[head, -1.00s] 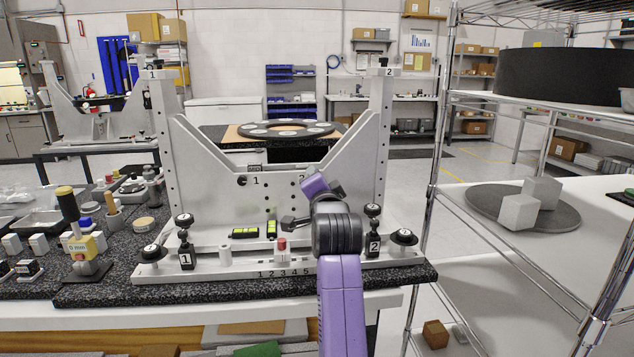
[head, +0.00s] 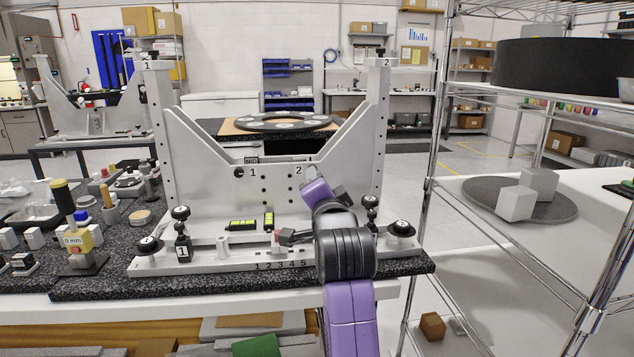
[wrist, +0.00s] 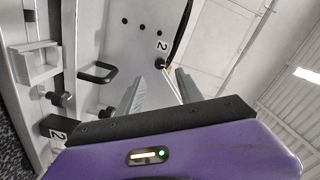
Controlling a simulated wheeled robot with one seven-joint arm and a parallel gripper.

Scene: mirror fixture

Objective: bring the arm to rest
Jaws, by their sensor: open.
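My gripper (wrist: 161,75) shows in the wrist view, with two grey fingers apart and nothing between them. They point toward the face of the grey mirror fixture (wrist: 140,45), near its number 2. In the head view my purple arm with its black joint rises in front of the right half of the fixture (head: 215,180). From there I cannot make out the fingers clearly. The fixture stands upright on the dark bench top.
A red-topped peg (head: 277,240) and black knobs (head: 180,213) stand on the fixture's base. Tools and blocks crowd the bench (head: 100,285) at left. A wire shelf (head: 430,185) stands close at right, with grey blocks (head: 516,203) on a round plate.

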